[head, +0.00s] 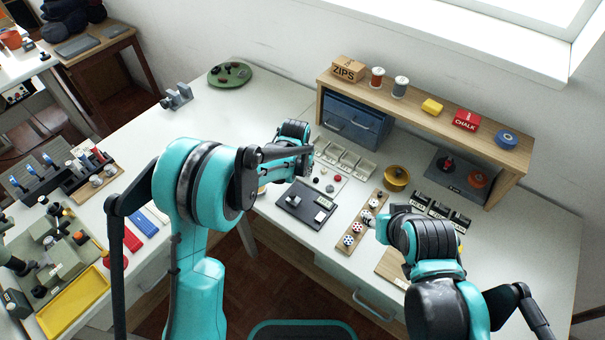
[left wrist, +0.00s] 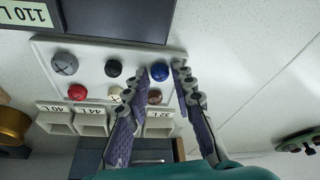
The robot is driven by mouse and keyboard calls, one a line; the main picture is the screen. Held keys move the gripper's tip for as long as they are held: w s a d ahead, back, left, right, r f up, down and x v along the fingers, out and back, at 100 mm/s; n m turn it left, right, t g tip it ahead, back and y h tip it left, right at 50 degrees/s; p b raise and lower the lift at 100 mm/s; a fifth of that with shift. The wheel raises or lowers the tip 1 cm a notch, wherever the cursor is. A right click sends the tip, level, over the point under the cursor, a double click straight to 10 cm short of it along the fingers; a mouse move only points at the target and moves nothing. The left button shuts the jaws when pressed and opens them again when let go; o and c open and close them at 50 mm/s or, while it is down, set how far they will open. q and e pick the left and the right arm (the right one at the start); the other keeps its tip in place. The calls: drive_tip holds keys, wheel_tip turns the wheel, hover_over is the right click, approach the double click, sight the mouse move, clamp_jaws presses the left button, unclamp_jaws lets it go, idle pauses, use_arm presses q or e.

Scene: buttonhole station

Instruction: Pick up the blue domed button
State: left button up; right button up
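The blue domed button (left wrist: 160,72) lies on a white card or tray (left wrist: 95,50) with several other buttons. In the left wrist view it shows between the fingertips of my open left gripper (left wrist: 158,70). I cannot tell whether the fingers touch it. In the head view my left gripper (head: 306,160) is over the button tray, and I cannot make out the blue button there. My right gripper (head: 384,226) is over the right part of the table near a wooden strip; its fingers are too hidden to tell their state.
Close by are red (left wrist: 77,92), black (left wrist: 113,68), grey (left wrist: 64,63), cream (left wrist: 116,93) and brown (left wrist: 154,97) buttons. Labelled bins (left wrist: 90,124) stand beside the tray. A dark tray (head: 305,205) lies in front. A shelf (head: 420,110) stands behind.

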use_arm(q)
drive_tip(key=c, duration=0.3)
drive_tip(key=shift+r, duration=0.15)
drive_tip(key=shift+c, duration=0.2)
